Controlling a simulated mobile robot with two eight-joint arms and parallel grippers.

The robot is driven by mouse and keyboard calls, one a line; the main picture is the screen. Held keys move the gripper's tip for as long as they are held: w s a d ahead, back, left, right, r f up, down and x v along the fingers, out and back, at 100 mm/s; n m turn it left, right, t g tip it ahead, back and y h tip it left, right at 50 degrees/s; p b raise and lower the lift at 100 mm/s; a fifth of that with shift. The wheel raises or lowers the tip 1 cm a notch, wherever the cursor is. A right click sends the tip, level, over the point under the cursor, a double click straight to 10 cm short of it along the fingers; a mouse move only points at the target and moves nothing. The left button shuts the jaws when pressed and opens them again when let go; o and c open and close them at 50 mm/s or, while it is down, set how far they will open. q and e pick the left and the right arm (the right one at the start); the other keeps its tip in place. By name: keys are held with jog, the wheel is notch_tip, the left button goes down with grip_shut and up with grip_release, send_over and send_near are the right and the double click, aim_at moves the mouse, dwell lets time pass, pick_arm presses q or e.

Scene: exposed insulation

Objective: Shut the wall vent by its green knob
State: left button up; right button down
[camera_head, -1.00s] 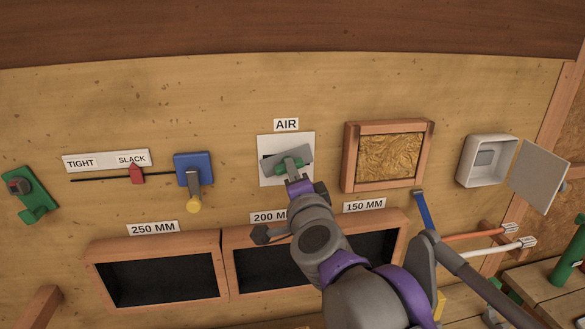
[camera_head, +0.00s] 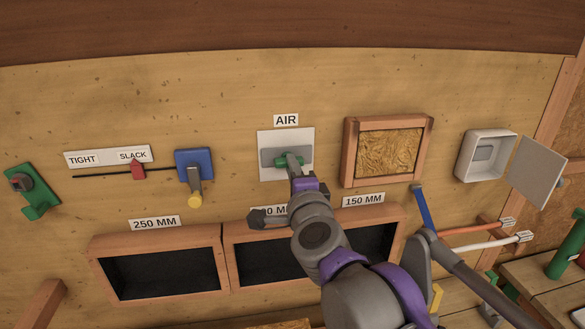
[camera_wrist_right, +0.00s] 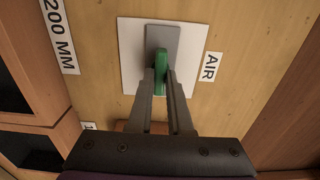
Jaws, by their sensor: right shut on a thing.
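The wall vent is a white plate (camera_head: 304,142) under the AIR label, with a grey flap (camera_head: 268,156) across its middle. The flap now lies level, and no dark opening shows around it. The green knob (camera_head: 281,163) sits on the flap. My right gripper (camera_head: 292,166) reaches up from below and is shut on the knob. In the right wrist view, the two fingers (camera_wrist_right: 161,90) close on the green knob (camera_wrist_right: 160,62) in front of the grey flap (camera_wrist_right: 163,34). The fingers hide part of the knob. My left gripper is not in view.
A framed insulation panel (camera_head: 347,153) is right of the vent, with an open white box (camera_head: 470,157) beyond it. A blue block with a yellow-tipped lever (camera_head: 194,180) is to the left. Dark open bins (camera_head: 160,275) lie below.

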jog(key=c, duration=0.8)
grip_release()
jog(key=shift+c, duration=0.2)
jog(key=shift+s, duration=0.1)
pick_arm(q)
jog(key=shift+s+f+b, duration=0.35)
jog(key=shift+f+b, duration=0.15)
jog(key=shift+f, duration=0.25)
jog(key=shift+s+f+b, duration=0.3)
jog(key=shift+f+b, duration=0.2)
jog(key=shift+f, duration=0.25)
pick_arm(e)
jog(key=s+d, duration=0.1)
jog(key=s, duration=0.9)
jog(key=shift+s+d, duration=0.25)
jog(key=shift+d, duration=0.1)
